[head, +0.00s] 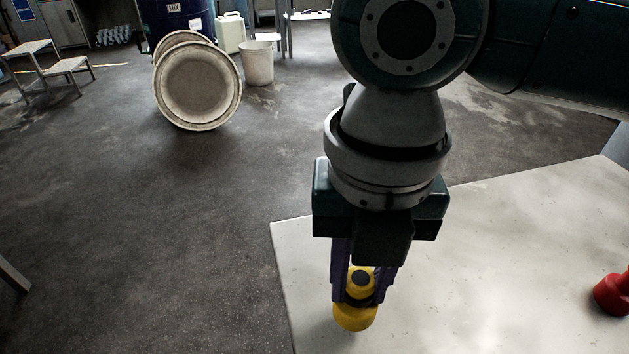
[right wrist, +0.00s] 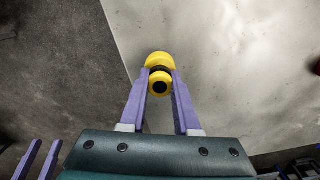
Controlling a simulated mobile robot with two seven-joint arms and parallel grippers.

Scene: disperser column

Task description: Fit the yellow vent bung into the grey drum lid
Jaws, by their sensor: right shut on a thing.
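The yellow vent bung (head: 354,319) has a wide yellow end, a dark band and a narrower end with a dark centre. My right gripper (head: 358,298) points down and is shut on the bung near the left edge of the pale table. The right wrist view shows the bung (right wrist: 159,61) between the purple fingertips (right wrist: 159,82). I cannot tell whether it touches the table. My left gripper (right wrist: 48,142) shows only as two separated purple fingers at the lower left of the right wrist view. I cannot make out a grey drum lid for certain.
The pale table (head: 480,270) is mostly bare, with a red object (head: 612,293) at the right. Large round whitish discs (head: 198,85) lean near a blue drum (head: 180,18) at the back. A pale bucket (head: 257,63) and a step stool (head: 50,62) stand on the floor.

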